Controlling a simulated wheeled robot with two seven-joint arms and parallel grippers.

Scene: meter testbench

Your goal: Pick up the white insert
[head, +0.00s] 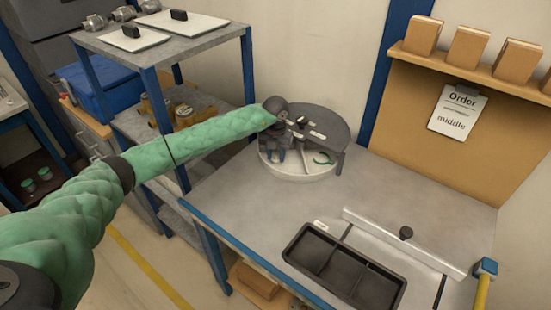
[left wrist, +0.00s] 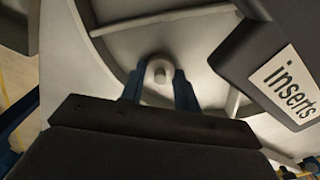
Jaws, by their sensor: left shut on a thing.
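The white insert (left wrist: 159,70) shows in the left wrist view as a small pale piece with a rounded end. It sits between the two blue fingertips of my left gripper (left wrist: 157,88), which is shut on it. In the head view my left gripper (head: 279,154) reaches into the round white divided tray (head: 298,178), beneath its grey top (head: 325,118). The insert cannot be made out in the head view. Whether it still touches the tray floor is unclear. My right gripper is not in view.
A dark part labelled "inserts" (left wrist: 272,65) is close at the right of the left wrist view. A black compartment tray (head: 340,268) and a pale rail (head: 400,240) lie at the bench front. A shelf rack (head: 165,115) stands left. The bench middle is clear.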

